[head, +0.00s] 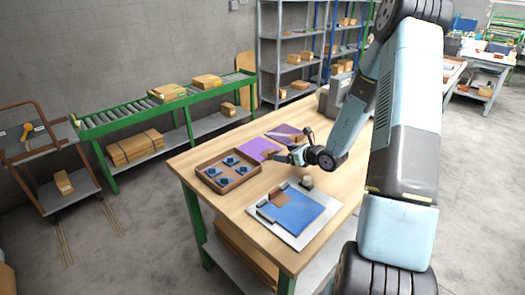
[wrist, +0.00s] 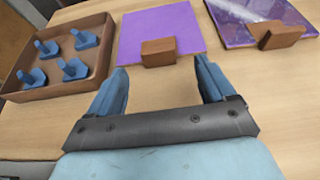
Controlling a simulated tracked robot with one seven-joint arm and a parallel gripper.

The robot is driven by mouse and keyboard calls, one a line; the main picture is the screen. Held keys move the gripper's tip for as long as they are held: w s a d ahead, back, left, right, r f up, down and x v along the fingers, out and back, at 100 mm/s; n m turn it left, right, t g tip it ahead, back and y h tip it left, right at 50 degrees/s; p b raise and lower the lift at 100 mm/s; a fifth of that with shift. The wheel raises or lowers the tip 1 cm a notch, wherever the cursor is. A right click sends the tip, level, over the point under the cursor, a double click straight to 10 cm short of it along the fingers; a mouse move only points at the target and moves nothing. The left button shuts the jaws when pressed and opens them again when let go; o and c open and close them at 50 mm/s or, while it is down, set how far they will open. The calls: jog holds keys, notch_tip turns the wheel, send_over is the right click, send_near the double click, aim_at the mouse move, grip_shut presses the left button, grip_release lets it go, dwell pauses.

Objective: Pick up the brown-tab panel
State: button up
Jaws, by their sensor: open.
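A plain purple panel (wrist: 160,25) with a brown tab (wrist: 158,52) on its near edge lies flat on the bench; the panel also shows in the head view (head: 257,148). A second, glossy purple panel (wrist: 245,22) with a brown tab (wrist: 277,35) lies to its right. My gripper (wrist: 163,78) is open and empty. In the wrist view its two blue fingers point toward the plain panel, with that panel's tab just beyond and between the fingertips, apart from both. In the head view my gripper (head: 290,154) is beside the purple panels.
A brown tray (wrist: 85,88) with several blue pegged pieces stands left of the plain panel. Nearer on the bench (head: 190,163), a blue panel (head: 300,211) with a brown piece lies on a grey plate (head: 297,240). A small knobbed object (head: 307,181) stands behind it.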

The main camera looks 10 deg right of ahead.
aim_at(274, 152)
jog(key=shift+x, duration=2.95)
jog(key=shift+a, duration=0.1)
jog(key=shift+c, duration=0.3)
jog(key=c, duration=1.1)
jog(key=shift+r, duration=0.2)
